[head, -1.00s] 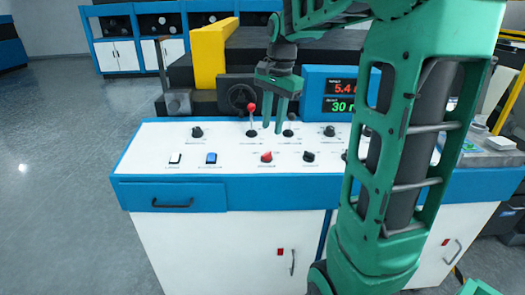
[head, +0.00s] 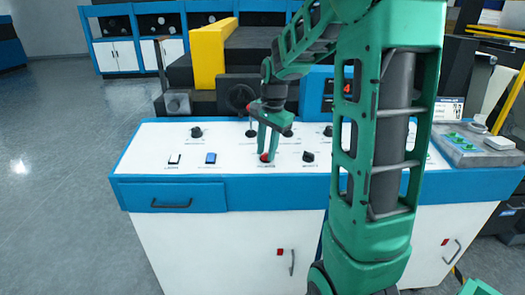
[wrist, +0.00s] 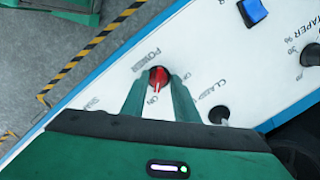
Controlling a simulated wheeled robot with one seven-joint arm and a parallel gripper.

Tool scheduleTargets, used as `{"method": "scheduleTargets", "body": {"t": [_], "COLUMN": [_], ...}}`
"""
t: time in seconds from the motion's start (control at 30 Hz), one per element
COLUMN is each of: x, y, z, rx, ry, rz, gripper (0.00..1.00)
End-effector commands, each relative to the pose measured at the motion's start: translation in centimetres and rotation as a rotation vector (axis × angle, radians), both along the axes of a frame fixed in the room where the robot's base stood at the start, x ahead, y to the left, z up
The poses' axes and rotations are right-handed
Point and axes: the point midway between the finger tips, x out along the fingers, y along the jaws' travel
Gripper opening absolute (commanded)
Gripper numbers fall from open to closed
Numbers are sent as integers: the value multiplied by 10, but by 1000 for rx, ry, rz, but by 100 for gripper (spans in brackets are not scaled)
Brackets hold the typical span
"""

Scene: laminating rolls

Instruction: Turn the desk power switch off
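The red power knob (head: 265,157) sits on the white top of the control desk, in the front row of controls. In the wrist view the knob (wrist: 158,76) has the word POWER printed beside it and ON printed near it. My gripper (head: 267,152) points down over the knob. In the wrist view my gripper's fingertips (wrist: 160,80) stand on either side of the knob, and a narrow gap seems to show between them and it. Whether either finger touches the knob cannot be made out.
A black knob (head: 308,156) stands just right of the red one. A white rocker (head: 174,159) and a blue rocker (head: 211,157) lie to the left. More black knobs line the back row. A drawer (head: 172,197) is below the desk's blue edge.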

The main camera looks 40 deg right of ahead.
Motion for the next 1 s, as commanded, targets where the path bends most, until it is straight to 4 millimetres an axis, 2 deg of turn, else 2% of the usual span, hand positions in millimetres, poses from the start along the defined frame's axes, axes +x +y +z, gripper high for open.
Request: {"method": "scheduleTargets", "body": {"t": [0.2, 0.23, 0.33, 0.37, 0.4, 0.43, 0.73, 1.0], "x": [0, 0, 0, 1, 1, 1, 3, 5], "y": [0, 0, 0, 0, 0, 11, 4, 4], "z": [0, 0, 0, 0, 0, 0, 1, 2], "rx": [0, 0, 0, -1, -1, 0, -6, -32], "ry": [0, 0, -1, -1, -2, -2, 0, 12], "rz": [0, 0, 1, 1, 2, 6, 51, 216], "gripper": [27, 25, 1, 0, 0, 0, 0, 0]}}
